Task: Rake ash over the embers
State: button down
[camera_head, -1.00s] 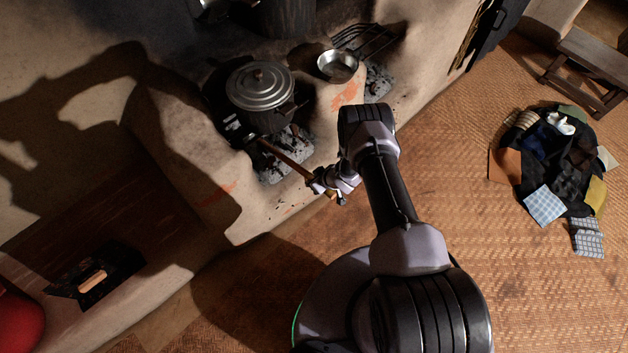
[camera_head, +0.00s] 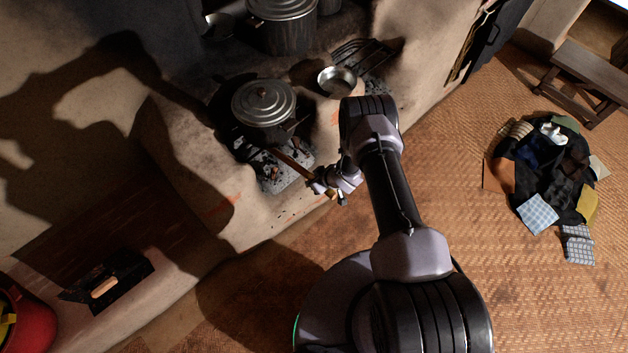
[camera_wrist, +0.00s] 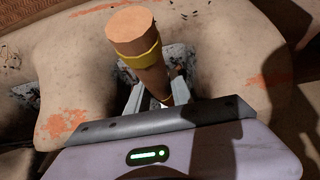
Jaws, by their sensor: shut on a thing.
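My gripper (camera_head: 330,184) is shut on the wooden handle of a rake (camera_head: 291,160), in front of the hearth mouth. The handle slants up and left into the opening under the lidded pot (camera_head: 263,104); the rake's head is hidden or too dark to make out. In the wrist view the handle's butt end (camera_wrist: 133,30), with a yellow band, sticks up between the fingers. Grey ash (camera_head: 283,176) with dark bits lies at the hearth mouth below the pot. I cannot make out glowing embers.
A shallow metal bowl (camera_head: 338,80) sits on the hearth top, with a second pot (camera_head: 284,26) behind. A black pan with a wooden handle (camera_head: 106,283) and a red bucket (camera_head: 28,322) are at lower left. A cloth pile (camera_head: 548,168) and a bench (camera_head: 588,82) are right; the mat between is clear.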

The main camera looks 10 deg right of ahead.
jog(key=s+d+p, duration=0.2)
jog(key=s+d, duration=0.6)
jog(key=s, duration=0.3)
jog(key=s+d+p, duration=0.2)
jog(key=s+d, duration=0.6)
jog(key=s, duration=0.3)
jog(key=shift+s+d+p, duration=0.2)
jog(key=shift+s+p, duration=0.1)
jog(key=shift+p, duration=0.1)
